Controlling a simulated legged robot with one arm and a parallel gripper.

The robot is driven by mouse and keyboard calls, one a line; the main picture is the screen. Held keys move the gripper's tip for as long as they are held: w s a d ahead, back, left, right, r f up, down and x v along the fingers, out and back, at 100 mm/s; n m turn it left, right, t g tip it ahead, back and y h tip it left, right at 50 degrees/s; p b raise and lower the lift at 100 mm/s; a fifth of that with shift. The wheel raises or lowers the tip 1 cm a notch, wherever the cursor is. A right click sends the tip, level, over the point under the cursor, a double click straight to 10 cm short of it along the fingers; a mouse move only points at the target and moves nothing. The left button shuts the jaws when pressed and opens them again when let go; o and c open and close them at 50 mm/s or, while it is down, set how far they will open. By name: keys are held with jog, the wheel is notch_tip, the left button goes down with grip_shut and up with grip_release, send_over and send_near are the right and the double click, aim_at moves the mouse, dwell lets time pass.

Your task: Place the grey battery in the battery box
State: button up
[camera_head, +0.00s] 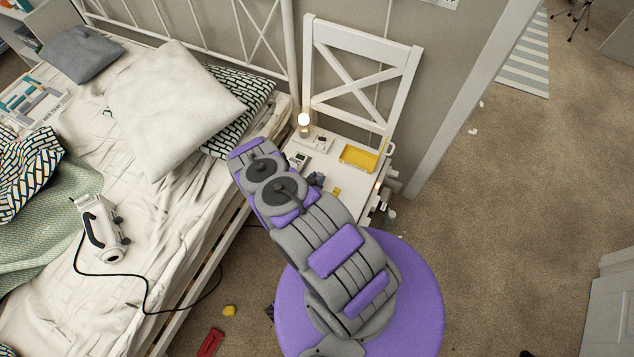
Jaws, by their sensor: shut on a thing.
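My grey and purple arm (328,230) reaches up from the bottom centre across the front of a white chair. My gripper cannot be made out; the end of the arm is hidden behind its own links. I cannot make out the grey battery. A yellow open tray (358,157), possibly the battery box, lies on the chair seat near the backrest. Small dark items (316,180) show on the seat just right of the arm, too small to name.
The white chair (352,192) stands against the wall with a lit lamp (304,124) and small items on it. A bed (150,225) with pillows and a white corded device (101,228) fills the left. A red object (211,343) lies on the floor. Carpet at right is mostly clear.

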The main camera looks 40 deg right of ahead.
jog(key=shift+w+d, duration=0.15)
jog(key=shift+w, duration=0.1)
jog(key=shift+f, duration=0.1)
notch_tip(320, 180, down, 3)
jog(key=shift+d+f+b, duration=0.1)
jog(key=shift+f+b, duration=0.1)
jog(key=shift+b, duration=0.65)
jog(key=o, duration=1.1)
jog(key=shift+r, duration=0.1)
jog(key=shift+c, duration=0.2)
